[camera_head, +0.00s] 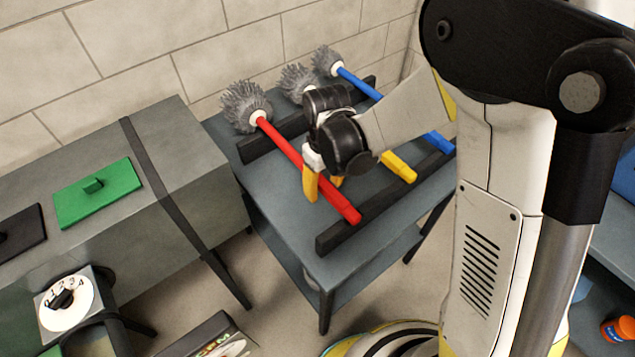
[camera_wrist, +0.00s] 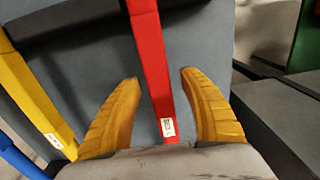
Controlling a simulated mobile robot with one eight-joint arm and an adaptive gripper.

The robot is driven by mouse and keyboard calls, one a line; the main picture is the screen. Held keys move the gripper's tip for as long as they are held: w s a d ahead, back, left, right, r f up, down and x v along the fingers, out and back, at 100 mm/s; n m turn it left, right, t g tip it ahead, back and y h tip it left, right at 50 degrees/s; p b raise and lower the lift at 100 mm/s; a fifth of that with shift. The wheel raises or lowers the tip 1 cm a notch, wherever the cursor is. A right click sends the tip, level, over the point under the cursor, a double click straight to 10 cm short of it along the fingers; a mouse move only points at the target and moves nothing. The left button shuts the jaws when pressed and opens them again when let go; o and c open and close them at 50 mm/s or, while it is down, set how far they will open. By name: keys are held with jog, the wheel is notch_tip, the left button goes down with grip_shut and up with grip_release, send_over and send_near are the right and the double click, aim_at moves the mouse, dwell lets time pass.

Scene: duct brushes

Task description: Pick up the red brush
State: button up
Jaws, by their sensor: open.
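The red brush (camera_head: 287,145) has a long red handle and a grey bristle head, and it rests across two dark rails on a grey table. My gripper (camera_head: 321,186) is over the middle of its handle. In the wrist view the red handle (camera_wrist: 149,55) runs between the two yellow fingers of my open gripper (camera_wrist: 160,85), with a visible gap on both sides. The handle carries a small white label at its lower visible part. The wrist view does not show clearly how far the fingertips are above the table.
A yellow-handled brush (camera_head: 398,166) and a blue-handled brush (camera_head: 358,82) lie to the right on the same rails. The front rail (camera_head: 375,205) and a brick wall (camera_head: 140,45) bound the table (camera_head: 275,190). A grey duct (camera_head: 190,150) with a green plate (camera_head: 97,192) stands left.

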jog(key=shift+r, duration=0.1)
jog(key=shift+c, duration=0.5)
grip_shut()
